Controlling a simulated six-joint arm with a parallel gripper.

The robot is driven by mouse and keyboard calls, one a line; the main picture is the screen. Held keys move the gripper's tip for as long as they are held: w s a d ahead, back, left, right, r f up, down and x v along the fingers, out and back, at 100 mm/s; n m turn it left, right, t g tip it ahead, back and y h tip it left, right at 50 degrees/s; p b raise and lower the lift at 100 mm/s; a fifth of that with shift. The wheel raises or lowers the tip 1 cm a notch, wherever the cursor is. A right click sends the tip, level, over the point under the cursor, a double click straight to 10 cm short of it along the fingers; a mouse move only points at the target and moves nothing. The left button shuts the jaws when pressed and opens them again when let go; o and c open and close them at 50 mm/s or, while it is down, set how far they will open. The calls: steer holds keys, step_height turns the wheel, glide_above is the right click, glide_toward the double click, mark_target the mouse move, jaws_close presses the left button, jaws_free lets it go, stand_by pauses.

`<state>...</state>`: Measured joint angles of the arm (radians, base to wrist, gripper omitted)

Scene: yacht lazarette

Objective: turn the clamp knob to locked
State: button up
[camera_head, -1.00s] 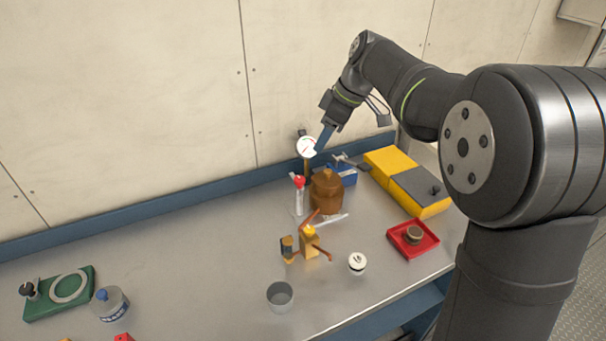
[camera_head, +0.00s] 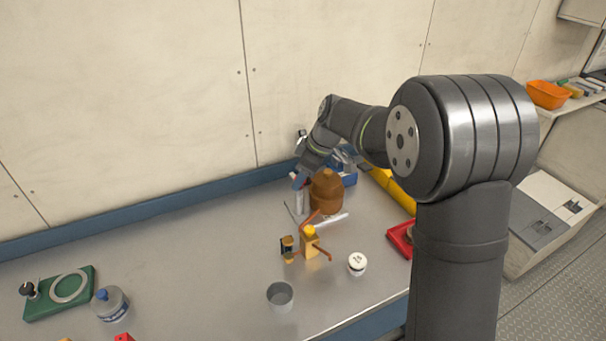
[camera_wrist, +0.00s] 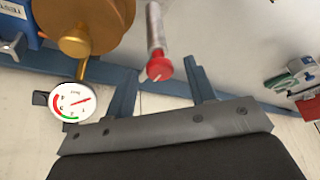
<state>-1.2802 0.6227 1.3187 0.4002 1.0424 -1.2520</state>
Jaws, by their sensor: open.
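A red knob (camera_wrist: 158,69) with a pale pointer line caps a silver cylinder (camera_wrist: 154,27). It looks like the clamp knob, but no locked marking is legible. My gripper (camera_wrist: 163,88) is open. In the wrist view its two blue-grey fingers stand apart to the left and right of the red knob, and I cannot tell whether they touch it. In the head view my gripper (camera_head: 299,181) is low over the bench, directly above the silver cylinder (camera_head: 299,203), and hides the knob.
A brown vessel (camera_head: 327,192) stands close right of the cylinder. A dial gauge (camera_wrist: 73,102) shows by my left finger. A brass fitting with copper pipes (camera_head: 310,243), white-capped jar (camera_head: 357,263) and grey cup (camera_head: 280,296) stand nearer.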

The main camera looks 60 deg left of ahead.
steer(key=c, duration=1)
steer(key=m, duration=0.1)
steer(key=m+t, duration=0.1)
steer(key=m, duration=0.1)
steer(key=m+y, duration=0.1)
steer(key=shift+s+d+m, duration=0.1)
steer(key=shift+s+m, duration=0.15)
steer(key=shift+m, duration=0.05)
steer(key=m+t, duration=0.2)
steer(key=m, duration=0.2)
steer(key=shift+s+r+m, duration=0.1)
steer(key=shift+s+m, duration=0.05)
steer(key=shift+m, duration=0.15)
steer(key=m+t, duration=0.2)
steer(key=m, duration=0.2)
steer(key=shift+s, duration=0.2)
steer(key=shift+m+t+h, duration=0.3)
steer(key=shift+m+t, duration=0.2)
steer(key=shift+m, duration=1.4)
